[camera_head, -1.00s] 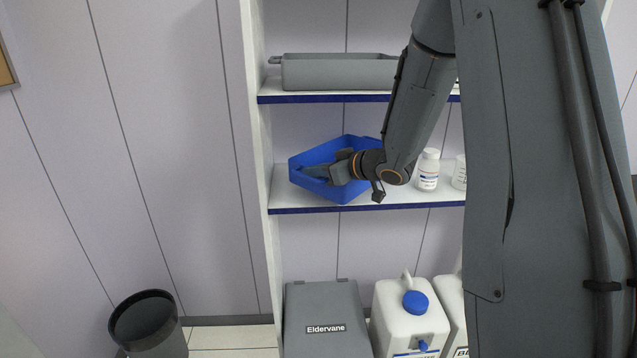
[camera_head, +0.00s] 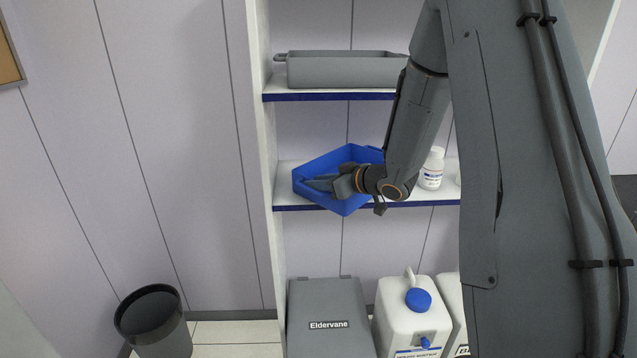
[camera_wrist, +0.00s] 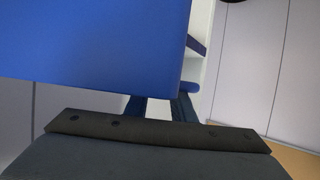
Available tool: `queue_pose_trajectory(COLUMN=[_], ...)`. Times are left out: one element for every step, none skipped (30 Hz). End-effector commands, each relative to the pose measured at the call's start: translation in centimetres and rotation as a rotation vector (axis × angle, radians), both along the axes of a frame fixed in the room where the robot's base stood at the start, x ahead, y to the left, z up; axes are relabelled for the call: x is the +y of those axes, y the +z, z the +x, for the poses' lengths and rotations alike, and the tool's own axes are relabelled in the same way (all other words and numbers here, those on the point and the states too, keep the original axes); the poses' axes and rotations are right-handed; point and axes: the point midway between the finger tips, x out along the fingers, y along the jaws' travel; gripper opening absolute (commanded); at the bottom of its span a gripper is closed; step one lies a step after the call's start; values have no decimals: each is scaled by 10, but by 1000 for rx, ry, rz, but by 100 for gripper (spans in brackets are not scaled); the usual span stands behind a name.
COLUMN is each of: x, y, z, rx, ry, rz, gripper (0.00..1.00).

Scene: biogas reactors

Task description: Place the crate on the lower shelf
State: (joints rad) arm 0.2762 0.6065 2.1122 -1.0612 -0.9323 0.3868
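The blue crate (camera_head: 345,204) is turned cornerwise at the lower of the two shelves (camera_head: 425,197) in the head view. Its near corner hangs over the shelf's blue front edge. I cannot tell whether its base touches the shelf. My gripper (camera_head: 320,184) is at the crate's near side and appears shut on its wall; the exact grip is partly hidden. In the wrist view the crate (camera_wrist: 95,45) fills the upper left, close to my fingers (camera_wrist: 160,106).
A white bottle (camera_head: 431,168) stands on the same shelf, right of the crate. A grey tray (camera_head: 340,70) is on the shelf above. A grey box (camera_head: 328,300) and a white canister (camera_head: 408,318) stand below. A black bin (camera_head: 152,320) is on the floor at left.

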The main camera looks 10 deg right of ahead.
Motion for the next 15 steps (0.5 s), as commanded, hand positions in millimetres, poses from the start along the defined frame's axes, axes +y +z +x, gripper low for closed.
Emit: queue_pose_trajectory(x=[0,0,0,0,0,0,0,-2,-5,-7,-10,-13,-17,-20,-24], y=[0,0,0,0,1,3,5,5,6,8,10,12,15,17,21], z=[0,0,0,0,0,0,0,-2,-6,-9,-12,-18,-22,-27,-34], rx=[0,0,0,0,0,-1,-1,-1,0,-1,-2,-2,-2,-3,-2], ry=[0,0,0,0,0,0,0,-1,-2,-3,-2,-1,-3,-4,-3], rz=[0,0,0,0,0,-1,-1,-1,-1,0,-1,-1,0,0,0], gripper=[22,22,22,22,22,22,22,22,22,22,22,22,22,22,22])
